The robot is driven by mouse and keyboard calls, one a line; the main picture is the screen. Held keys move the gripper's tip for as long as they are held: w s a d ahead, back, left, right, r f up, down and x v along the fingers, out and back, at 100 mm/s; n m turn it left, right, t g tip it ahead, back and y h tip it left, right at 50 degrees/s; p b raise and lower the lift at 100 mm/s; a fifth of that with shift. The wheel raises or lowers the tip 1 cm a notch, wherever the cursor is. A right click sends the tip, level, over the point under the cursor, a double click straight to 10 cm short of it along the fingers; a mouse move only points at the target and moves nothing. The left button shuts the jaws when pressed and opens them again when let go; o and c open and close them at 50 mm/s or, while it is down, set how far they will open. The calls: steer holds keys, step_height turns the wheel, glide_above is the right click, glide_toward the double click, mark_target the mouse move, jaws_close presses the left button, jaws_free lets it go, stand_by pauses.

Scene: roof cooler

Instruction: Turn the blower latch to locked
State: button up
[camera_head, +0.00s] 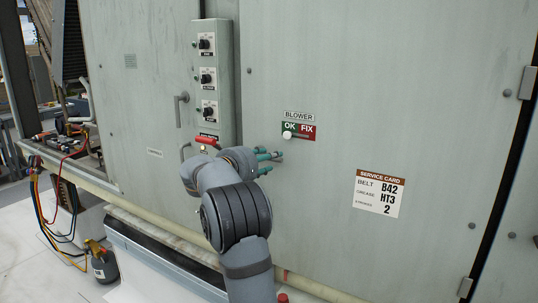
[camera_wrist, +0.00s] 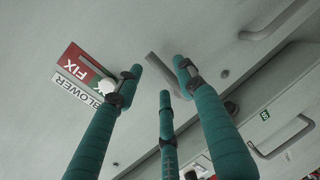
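My gripper (camera_head: 269,159) has teal fingers, spread apart, close to the grey panel (camera_head: 330,90) just below the BLOWER label (camera_head: 299,116). In the wrist view the fingers (camera_wrist: 160,80) stand around a short grey bar (camera_wrist: 158,68) on the panel, probably the blower latch. It lies between the fingertips and none clearly grips it; contact cannot be told. In the head view the latch is hidden by my gripper. The green-and-red OK/FIX plate (camera_head: 299,131) carries a white knob (camera_head: 287,135) at its OK side. In the wrist view a finger partly covers this plate (camera_wrist: 77,65).
A control box (camera_head: 214,85) with several black knobs and a red-handled lever (camera_head: 207,141) is left of my gripper. Door handles (camera_head: 181,108) sit beside it. A service card (camera_head: 379,193) is at right. The panel between is clear.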

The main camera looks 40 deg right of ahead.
steer(key=shift+w+d+f, duration=0.15)
steer(key=shift+w+d, duration=0.2)
steer(key=shift+d, duration=0.3)
steer(key=c, duration=0.3)
jaws_close()
stand_by(0.3)
